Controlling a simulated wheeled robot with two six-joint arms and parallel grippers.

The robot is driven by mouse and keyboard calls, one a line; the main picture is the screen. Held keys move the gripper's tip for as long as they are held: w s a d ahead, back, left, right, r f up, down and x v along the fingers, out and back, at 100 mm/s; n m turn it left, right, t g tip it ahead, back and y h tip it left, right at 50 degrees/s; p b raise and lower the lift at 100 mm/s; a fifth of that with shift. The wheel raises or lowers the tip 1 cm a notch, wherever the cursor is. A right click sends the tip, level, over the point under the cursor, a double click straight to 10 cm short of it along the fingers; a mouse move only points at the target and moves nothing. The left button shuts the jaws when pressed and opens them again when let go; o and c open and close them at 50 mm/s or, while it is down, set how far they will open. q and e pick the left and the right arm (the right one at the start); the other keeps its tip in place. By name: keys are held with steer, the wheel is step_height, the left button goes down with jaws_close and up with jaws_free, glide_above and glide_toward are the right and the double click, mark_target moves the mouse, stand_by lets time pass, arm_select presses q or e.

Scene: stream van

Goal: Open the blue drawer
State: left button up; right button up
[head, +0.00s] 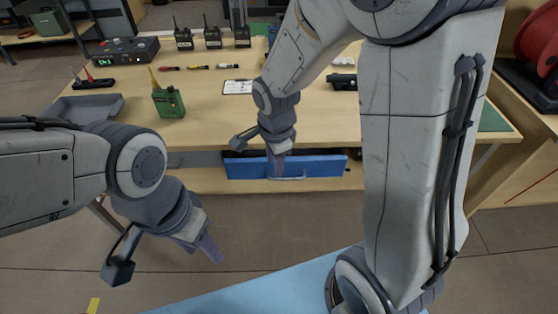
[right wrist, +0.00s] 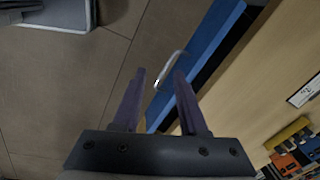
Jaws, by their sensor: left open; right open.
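The blue drawer (head: 325,165) sits under the front edge of the wooden workbench (head: 215,120). A dark gap shows between its front and the bench edge; I cannot tell how far it stands out. Its pale bar handle (head: 290,178) is also in the right wrist view (right wrist: 170,66). My right gripper (head: 277,165) is open, pointing down at the drawer front. In the right wrist view the handle lies by its two fingertips (right wrist: 160,74); contact is not clear. My left gripper (head: 207,246) is open and empty, over the floor in front of the bench.
A green radio (head: 168,102), a grey tray (head: 92,107) and a clipboard (head: 238,87) are on the bench. Several black radios (head: 213,38) stand at the back. My right arm hides part of the bench. The floor before the drawer is clear.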

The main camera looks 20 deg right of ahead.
steer(key=w+d+f+m, duration=0.1)
steer(key=w+f+m, duration=0.1)
steer(key=f, duration=0.4)
steer(key=w+d+f+m+b, duration=0.1)
steer(key=w+d+f+m, duration=0.1)
steer(key=f, duration=0.3)
steer(key=shift+w+d+f+b, duration=0.2)
steer(key=shift+d+f+b, duration=0.1)
steer(key=shift+f, duration=0.1)
jaws_close()
stand_by(1.0)
